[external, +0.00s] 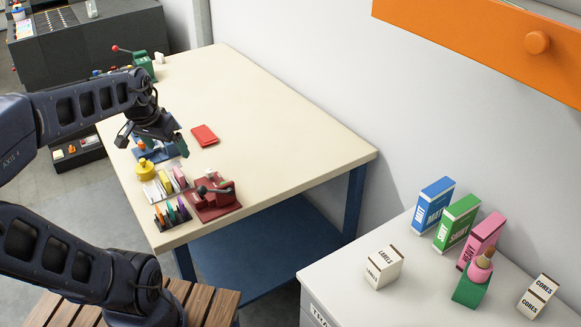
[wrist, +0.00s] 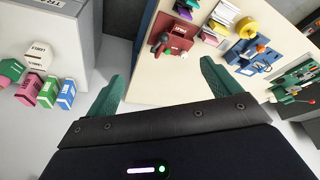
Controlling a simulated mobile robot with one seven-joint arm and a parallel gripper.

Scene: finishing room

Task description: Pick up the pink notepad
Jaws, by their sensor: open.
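The pink notepad (external: 179,178) appears as a small pink block in a pale tray (external: 152,191) near the left edge of the beige table, beside a yellow pad (external: 165,183). My gripper (external: 155,141) is above the table, behind the tray in the external view. Its green fingers (wrist: 165,75) are apart in the wrist view, with only bare table and floor between them.
A red press (external: 215,195) stands right of the tray, with a pen holder (external: 172,215) in front. A yellow round item (external: 145,168) and a blue device (external: 152,154) are close by. A flat red pad (external: 204,135) lies behind. The table's right side is clear.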

